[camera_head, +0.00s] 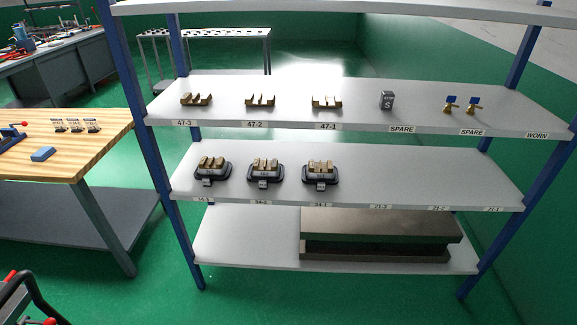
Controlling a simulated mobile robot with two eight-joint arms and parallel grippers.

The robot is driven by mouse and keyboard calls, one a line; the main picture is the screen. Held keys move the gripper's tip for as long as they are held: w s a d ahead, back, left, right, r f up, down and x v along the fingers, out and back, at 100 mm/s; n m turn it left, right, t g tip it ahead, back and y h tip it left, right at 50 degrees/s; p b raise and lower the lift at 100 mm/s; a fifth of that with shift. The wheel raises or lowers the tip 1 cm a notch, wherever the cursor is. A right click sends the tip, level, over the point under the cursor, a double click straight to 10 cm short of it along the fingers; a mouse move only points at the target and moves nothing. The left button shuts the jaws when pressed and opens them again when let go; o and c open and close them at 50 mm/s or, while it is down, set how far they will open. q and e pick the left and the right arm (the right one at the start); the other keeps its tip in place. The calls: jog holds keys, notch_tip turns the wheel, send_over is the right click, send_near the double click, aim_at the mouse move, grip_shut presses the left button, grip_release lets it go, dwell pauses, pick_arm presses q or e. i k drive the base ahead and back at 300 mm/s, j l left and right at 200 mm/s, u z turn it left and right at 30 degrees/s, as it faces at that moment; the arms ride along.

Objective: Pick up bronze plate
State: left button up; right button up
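Bronze-coloured notched pieces sit on the upper shelf over the labels 47-3, 47-2 and 47-1: a left one (196,100), a middle one (260,101) and a right one (327,103). Similar bronze pieces rest in dark holders on the shelf below: a left one (212,163), a middle one (265,166) and a right one (321,168). I cannot tell which of these is the bronze plate. Neither of my grippers is in view.
The blue-post rack also holds a grey block marked S (387,100), two brass fittings with blue tops (462,105), and a large metal box (380,235) at the bottom. A wooden workbench (100,140) stands left. Green floor (240,295) is clear in front.

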aim_at(258, 165)
jog(key=i+j, duration=0.2)
jog(key=i, duration=0.25)
jog(key=i+j, duration=0.2)
jog(key=i, duration=0.25)
jog(key=i+j, duration=0.2)
jog(key=i, duration=0.25)
jog(key=i+j, duration=0.2)
jog(key=i, duration=0.25)
